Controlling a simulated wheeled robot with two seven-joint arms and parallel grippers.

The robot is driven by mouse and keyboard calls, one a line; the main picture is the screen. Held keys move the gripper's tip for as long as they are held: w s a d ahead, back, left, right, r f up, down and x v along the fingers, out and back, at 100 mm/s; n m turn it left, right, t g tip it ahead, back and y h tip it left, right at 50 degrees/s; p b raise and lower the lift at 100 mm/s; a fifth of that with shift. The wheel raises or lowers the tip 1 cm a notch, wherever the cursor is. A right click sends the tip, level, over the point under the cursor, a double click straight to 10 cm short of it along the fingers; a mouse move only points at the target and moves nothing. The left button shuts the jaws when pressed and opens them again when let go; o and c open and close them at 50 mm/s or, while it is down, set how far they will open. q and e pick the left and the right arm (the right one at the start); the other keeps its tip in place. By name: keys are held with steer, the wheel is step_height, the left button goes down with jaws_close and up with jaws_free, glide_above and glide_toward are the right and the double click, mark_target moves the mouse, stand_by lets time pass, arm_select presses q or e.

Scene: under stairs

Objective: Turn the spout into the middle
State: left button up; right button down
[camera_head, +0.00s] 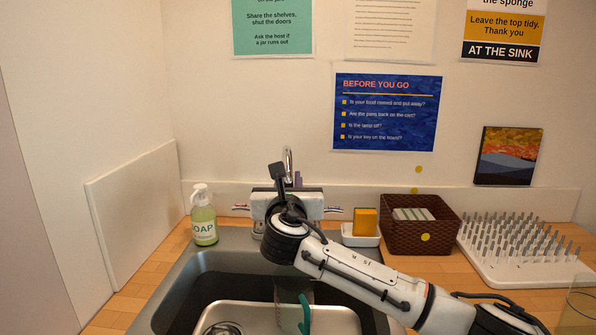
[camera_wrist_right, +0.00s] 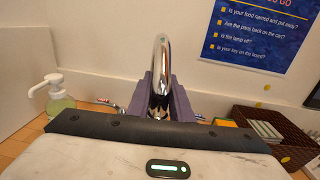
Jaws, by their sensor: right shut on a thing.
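The chrome spout (camera_head: 288,157) rises at the back of the sink, and in the head view its top shows just above my right gripper. My right arm comes in from the right across the sink. In the right wrist view the spout (camera_wrist_right: 162,68) stands between the two purple-grey fingers of my right gripper (camera_wrist_right: 160,100), which is shut on it. The wrist hides the spout's lower part and outlet in the head view, so I cannot tell exactly which way it points. My left gripper is not in view.
Tap handles (camera_head: 240,207) show beside the wrist. The sink (camera_head: 215,262) holds a pale tub (camera_head: 255,315). A soap bottle (camera_head: 203,218) stands left; a sponge (camera_head: 365,222) in a white dish, brown basket (camera_head: 410,238) and drying rack (camera_head: 520,255) stand right. The wall is close behind.

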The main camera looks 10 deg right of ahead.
steer(key=shift+a+p, duration=0.3)
steer(key=shift+a, duration=0.25)
steer(key=c, duration=1.6)
jaws_free()
steer(key=shift+w, duration=0.1)
steer(key=v, duration=1)
steer(key=shift+s+b, duration=0.2)
steer(key=shift+b, duration=0.2)
